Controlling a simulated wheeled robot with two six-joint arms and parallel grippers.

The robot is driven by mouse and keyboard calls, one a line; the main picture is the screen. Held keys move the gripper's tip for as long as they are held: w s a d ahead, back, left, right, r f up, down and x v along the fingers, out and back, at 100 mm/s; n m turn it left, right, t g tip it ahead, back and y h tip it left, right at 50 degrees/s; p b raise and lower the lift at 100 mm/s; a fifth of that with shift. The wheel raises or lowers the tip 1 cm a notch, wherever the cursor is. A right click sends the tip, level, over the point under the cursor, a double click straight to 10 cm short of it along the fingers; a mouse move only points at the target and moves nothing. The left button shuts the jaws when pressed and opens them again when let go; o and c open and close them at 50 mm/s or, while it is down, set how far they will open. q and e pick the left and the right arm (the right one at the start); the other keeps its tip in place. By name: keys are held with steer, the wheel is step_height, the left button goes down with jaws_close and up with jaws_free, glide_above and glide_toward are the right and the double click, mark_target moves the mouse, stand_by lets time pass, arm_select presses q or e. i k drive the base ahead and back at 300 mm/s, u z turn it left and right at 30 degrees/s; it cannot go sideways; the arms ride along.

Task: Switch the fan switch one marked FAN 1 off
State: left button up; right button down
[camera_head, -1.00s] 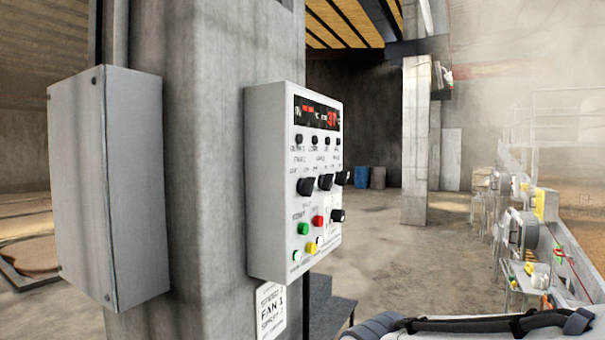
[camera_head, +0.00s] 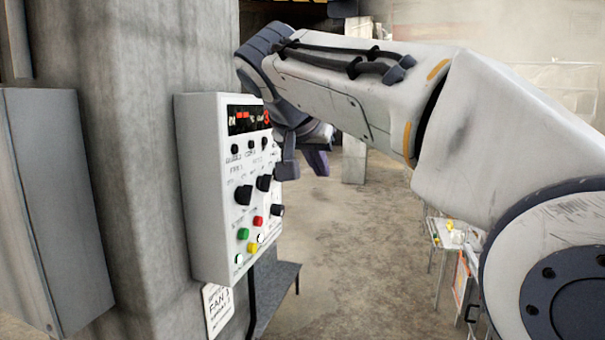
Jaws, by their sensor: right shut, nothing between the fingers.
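The light grey control panel (camera_head: 208,190) is fixed to the concrete pillar, with a red-digit display at its top. Two large black knobs, a left knob (camera_head: 243,194) and a middle knob (camera_head: 264,183), sit in its middle row under small, hard-to-read labels. A third knob in that row is hidden behind my right gripper. A smaller black knob (camera_head: 277,210) is lower right. A sign reading FAN 1 (camera_head: 218,310) hangs below the panel. My right gripper (camera_head: 288,170) is shut and empty at the panel's right side; I cannot tell whether it touches. My left gripper is out of view.
Green (camera_head: 243,234), red (camera_head: 258,222) and yellow (camera_head: 252,248) buttons sit low on the panel. A grey box (camera_head: 55,200) is on the pillar's left. A dark step (camera_head: 275,290) stands below the panel. Open floor (camera_head: 345,260) lies to the right.

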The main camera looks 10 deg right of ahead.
mark_target(243, 195)
steer(key=z, duration=1)
steer(key=k, duration=0.95)
steer(key=u, duration=1.1)
steer(key=i, duration=1)
